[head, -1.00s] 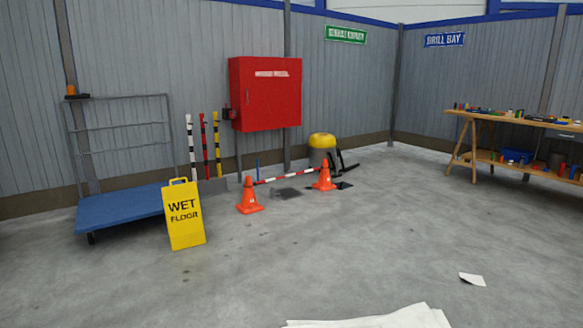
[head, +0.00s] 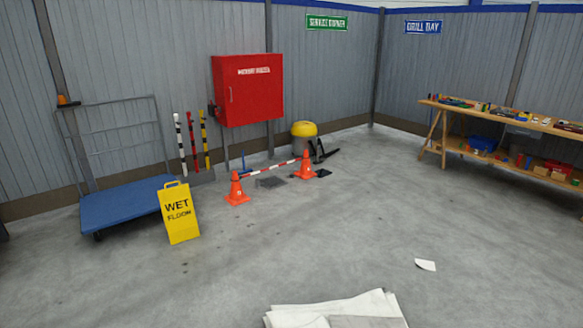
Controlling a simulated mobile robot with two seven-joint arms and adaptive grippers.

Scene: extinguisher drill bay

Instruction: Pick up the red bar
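Three upright striped poles stand by the back wall in the head view. The middle one is a red and dark bar (head: 191,143), between a black and white pole (head: 180,145) and a yellow and black pole (head: 204,140). A separate red and white striped bar (head: 268,168) spans between the left orange cone (head: 237,189) and the right orange cone (head: 306,166). Neither of my grippers is in view.
A blue platform cart (head: 125,205) and a yellow wet floor sign (head: 179,212) stand at left. A red wall cabinet (head: 248,90) hangs behind the cones, near a yellow-topped vacuum (head: 304,130). A workbench (head: 500,120) stands right. White sheets (head: 340,308) lie in front; mid-floor is mostly clear.

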